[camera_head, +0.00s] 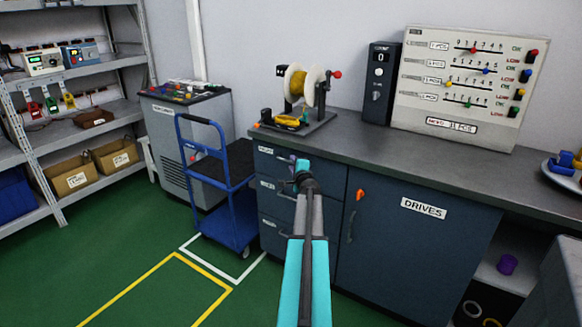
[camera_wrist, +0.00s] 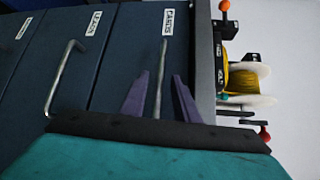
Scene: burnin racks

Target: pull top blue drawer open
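The top blue drawer (camera_head: 268,163) is in the left cabinet under the counter and looks flush with the cabinet front. In the wrist view, which is turned sideways, it is the rightmost drawer front (camera_wrist: 190,40), with a white label and a grey bar handle (camera_wrist: 163,52). My gripper (camera_head: 293,159) is in front of this drawer and partly hides it in the head view. In the wrist view its two purple fingers (camera_wrist: 161,76) stand apart, one on each side of the bar handle. Whether either finger touches the handle cannot be told.
Lower drawers (camera_head: 272,197) with bar handles lie below. The DRIVES cabinet door (camera_head: 410,245) is to the right. A blue cart (camera_head: 232,215) stands close on the left. A yellow spool on a stand (camera_head: 296,82) sits on the counter (camera_head: 375,142) above. Green floor is open at lower left.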

